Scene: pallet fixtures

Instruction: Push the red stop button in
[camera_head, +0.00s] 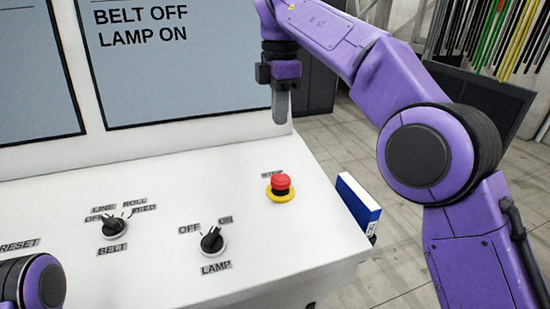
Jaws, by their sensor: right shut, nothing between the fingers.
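The red stop button (280,184) sits on a yellow ring near the right edge of the white console's top (180,190). A label behind it is partly covered by the button. My right gripper (281,118) points down above and behind the button, apart from it, with its fingers shut and nothing between them. My left gripper is out of view; only a purple part of my left arm shows at the bottom left.
The belt knob (115,228) and lamp knob (212,241) stand left of the button. An upright panel (190,60) behind reads "BELT OFF, LAMP ON". A blue and white box (358,205) is beside the console's right edge. Open floor lies to the right.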

